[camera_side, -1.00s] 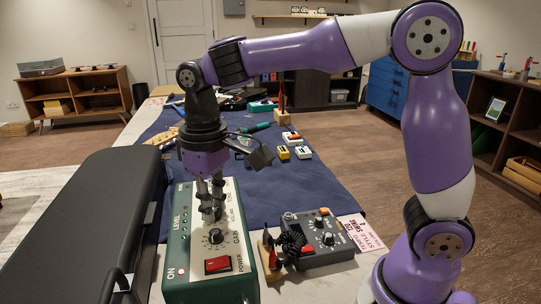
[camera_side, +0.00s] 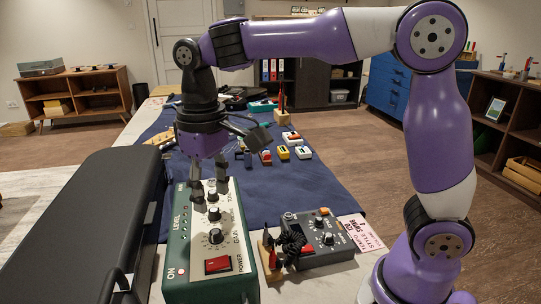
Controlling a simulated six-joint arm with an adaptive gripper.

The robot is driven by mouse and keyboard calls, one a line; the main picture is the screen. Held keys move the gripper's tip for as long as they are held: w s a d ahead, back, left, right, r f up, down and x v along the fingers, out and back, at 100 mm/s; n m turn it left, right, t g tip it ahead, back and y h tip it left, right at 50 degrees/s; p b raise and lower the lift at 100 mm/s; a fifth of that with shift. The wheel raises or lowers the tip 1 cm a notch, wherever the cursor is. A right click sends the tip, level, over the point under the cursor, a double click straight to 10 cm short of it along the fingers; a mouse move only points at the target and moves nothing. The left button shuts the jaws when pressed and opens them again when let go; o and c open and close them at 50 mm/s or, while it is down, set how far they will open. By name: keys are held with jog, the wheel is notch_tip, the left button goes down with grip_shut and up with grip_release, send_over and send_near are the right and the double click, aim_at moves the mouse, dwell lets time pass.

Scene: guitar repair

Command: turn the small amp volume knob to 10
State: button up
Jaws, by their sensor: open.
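The small amp (camera_side: 208,278) is a green box with a cream top panel, at the front left of the bench. A row of round knobs runs up its panel: a near knob (camera_side: 216,236) beside the word GAIN, a middle knob (camera_side: 214,214) and a far knob (camera_side: 212,198) partly hidden by my fingers. I cannot read which is the volume knob or where the pointers stand. My gripper (camera_side: 209,190) points down, open and empty, with its fingertips above the far end of the panel. Whether a fingertip touches the far knob cannot be told.
A red power switch (camera_side: 218,264) sits at the amp's near end. A dark grey pedal (camera_side: 322,250) with small knobs stands to its right. A long black case (camera_side: 95,215) lies to its left. Small boxes and tools (camera_side: 284,152) lie on the blue mat (camera_side: 290,190) behind.

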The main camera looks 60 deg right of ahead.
aim_at(220, 216)
notch_tip(220, 216, up, 9)
jog(key=shift+r, duration=0.15)
jog(key=shift+d, duration=0.1)
jog(key=s+d+f+m+t, duration=0.1)
jog(key=s+d+f+t, duration=0.4)
jog(key=s+d+f, duration=0.3)
notch_tip(220, 216, down, 2)
jog(key=shift+s+d+t, duration=0.2)
jog(key=shift+s+t, duration=0.1)
jog(key=shift+s, duration=0.8)
